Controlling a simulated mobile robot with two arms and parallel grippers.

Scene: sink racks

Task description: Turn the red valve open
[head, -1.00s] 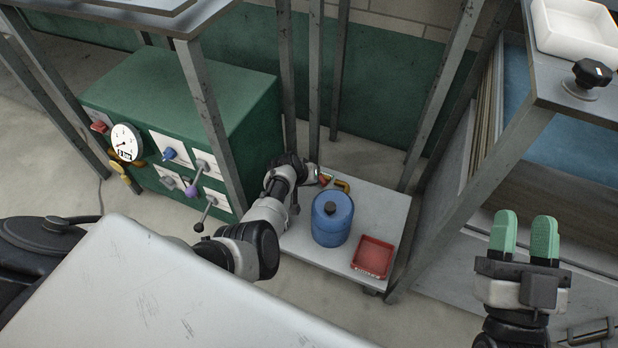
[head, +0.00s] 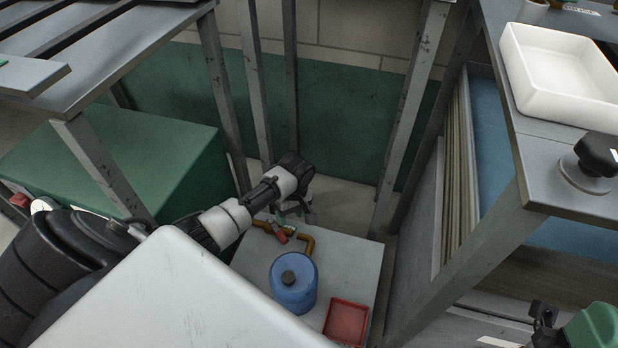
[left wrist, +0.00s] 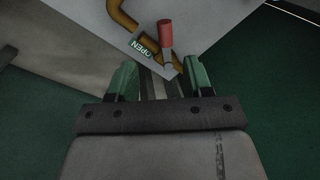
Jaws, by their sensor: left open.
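The red valve handle (head: 281,237) sits on a brass-coloured pipe (head: 308,241) at the back of a low grey platform. My left gripper (head: 283,214) is just behind the handle in the head view. In the left wrist view its green fingers (left wrist: 161,76) are apart, with the lower end of the handle between or just beyond their tips. I cannot tell whether they touch it. My right gripper (head: 585,328) is partly cut off at the lower right.
A blue canister (head: 293,285) and a red tray (head: 346,322) stand on the platform (head: 345,262) in front of the pipe. Metal posts (head: 408,110) rise around it. A green cabinet (head: 120,160) is at left. A white basin (head: 560,75) and black knob (head: 597,155) are at right.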

